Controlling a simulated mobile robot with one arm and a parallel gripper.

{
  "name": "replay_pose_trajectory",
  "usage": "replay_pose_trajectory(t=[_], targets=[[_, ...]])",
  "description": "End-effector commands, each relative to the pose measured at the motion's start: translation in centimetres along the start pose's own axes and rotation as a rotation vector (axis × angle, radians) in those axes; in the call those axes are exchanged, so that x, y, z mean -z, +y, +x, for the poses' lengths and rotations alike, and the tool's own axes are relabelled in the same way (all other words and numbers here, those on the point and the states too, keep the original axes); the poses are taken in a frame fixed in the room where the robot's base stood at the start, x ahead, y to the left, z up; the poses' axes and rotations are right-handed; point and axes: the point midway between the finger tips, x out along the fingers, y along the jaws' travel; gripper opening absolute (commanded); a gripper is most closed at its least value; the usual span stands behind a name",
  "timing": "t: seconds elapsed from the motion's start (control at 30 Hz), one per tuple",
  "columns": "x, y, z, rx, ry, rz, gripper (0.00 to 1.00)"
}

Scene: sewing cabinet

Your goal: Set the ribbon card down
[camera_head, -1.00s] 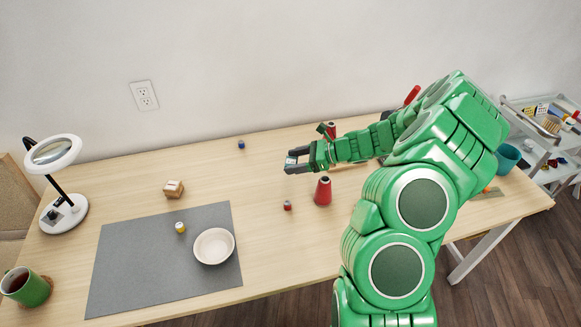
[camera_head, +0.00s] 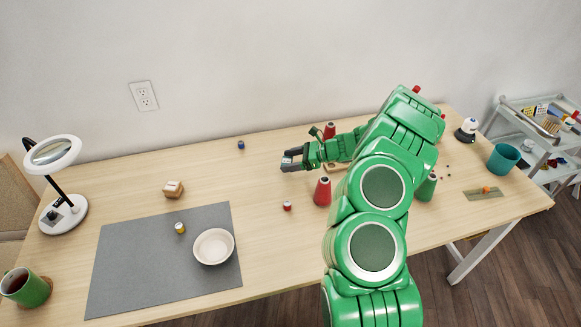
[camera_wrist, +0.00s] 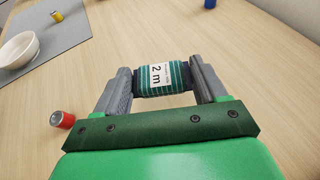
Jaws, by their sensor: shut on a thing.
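The ribbon card (camera_wrist: 164,78) is wound with teal and white striped ribbon and has a white label reading "2 m". In the wrist view my gripper (camera_wrist: 164,83) is shut on it, with one finger at each end. In the head view my gripper (camera_head: 287,163) is over the middle back part of the wooden table (camera_head: 255,185). The card is small and dark between the fingertips there. I cannot tell whether it touches the table.
A red cone (camera_head: 322,192) and a small red spool (camera_head: 287,206) stand in front of my gripper. A blue spool (camera_head: 241,145) is at the back left. A grey mat (camera_head: 130,270) with a white bowl (camera_head: 213,247) lies left. Table between them is clear.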

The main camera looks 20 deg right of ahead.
Motion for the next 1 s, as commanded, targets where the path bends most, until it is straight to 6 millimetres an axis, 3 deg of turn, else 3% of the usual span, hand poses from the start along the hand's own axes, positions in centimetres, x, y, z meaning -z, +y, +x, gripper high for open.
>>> replay_pose_trajectory(t=[0.17, 0.43, 0.87, 0.9, 1.0], targets=[[0.5, -0.4, 0.4, -0.002, 0.0, 0.0, 0.43], [3.1, -0.2, 1.5, -0.003, -0.001, 0.003, 0.43], [3.4, -0.3, 1.6, -0.002, -0.001, 0.001, 0.43], [3.4, -0.3, 1.6, -0.002, -0.001, 0.001, 0.74], [3.4, -0.3, 1.6, -0.002, -0.001, 0.001, 0.9]])
